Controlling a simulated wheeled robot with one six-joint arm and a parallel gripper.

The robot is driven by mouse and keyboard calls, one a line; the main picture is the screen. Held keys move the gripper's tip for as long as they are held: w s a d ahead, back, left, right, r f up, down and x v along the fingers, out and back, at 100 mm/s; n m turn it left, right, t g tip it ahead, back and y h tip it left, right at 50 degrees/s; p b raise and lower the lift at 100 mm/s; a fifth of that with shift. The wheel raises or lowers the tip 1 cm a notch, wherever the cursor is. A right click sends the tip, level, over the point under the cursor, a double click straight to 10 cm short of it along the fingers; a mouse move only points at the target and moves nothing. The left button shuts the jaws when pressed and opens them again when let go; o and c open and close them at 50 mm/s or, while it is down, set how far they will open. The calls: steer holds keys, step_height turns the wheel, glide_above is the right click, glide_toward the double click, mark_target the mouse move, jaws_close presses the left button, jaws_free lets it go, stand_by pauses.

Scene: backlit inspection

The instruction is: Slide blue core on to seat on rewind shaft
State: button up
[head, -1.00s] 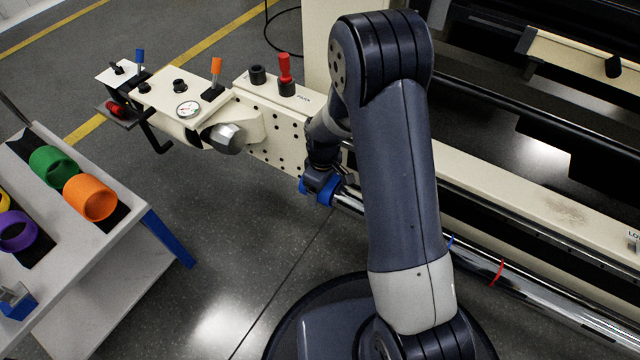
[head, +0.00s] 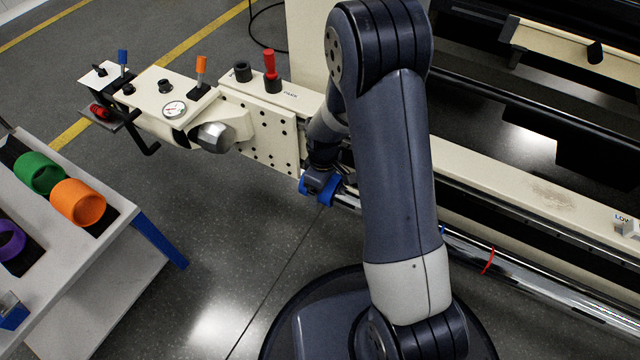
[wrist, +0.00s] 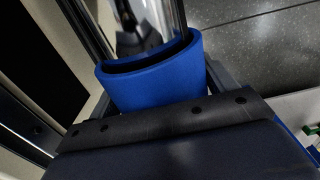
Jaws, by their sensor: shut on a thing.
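The blue core (head: 329,189) is held in my gripper (head: 322,180), low beside the machine in the head view. In the wrist view the core (wrist: 155,78) fills the middle, its open mouth facing away from the gripper body. My gripper is shut on it. The chrome rewind shaft (head: 540,286) runs from the core toward the lower right, with a blue mark (head: 443,231) and a red mark (head: 488,261) on it. In the wrist view a bright shaft (wrist: 172,18) enters the core's mouth, so the core appears to be around it. The far contact is hidden.
A cream arm with a gauge (head: 174,109) and a grey cone (head: 213,136) stands left of the gripper. A white cart (head: 95,255) at left carries orange (head: 78,203), green (head: 40,173) and purple cores. Open floor lies between cart and machine.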

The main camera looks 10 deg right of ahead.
steer(key=shift+s+d, duration=0.7)
steer(key=shift+d, duration=0.25)
steer(key=shift+s+d, duration=0.15)
steer(key=shift+s+d, duration=0.8)
steer(key=shift+d, duration=0.25)
steer(key=shift+s+d, duration=0.85)
steer(key=shift+d, duration=0.2)
steer(key=shift+s+d, duration=0.8)
steer(key=shift+d, duration=0.25)
stand_by(0.5)
stand_by(0.4)
steer(key=w+a+p, duration=0.1)
steer(key=w+a, duration=1.2)
steer(key=a, duration=0.4)
steer(key=shift+w, duration=0.15)
stand_by(2.7)
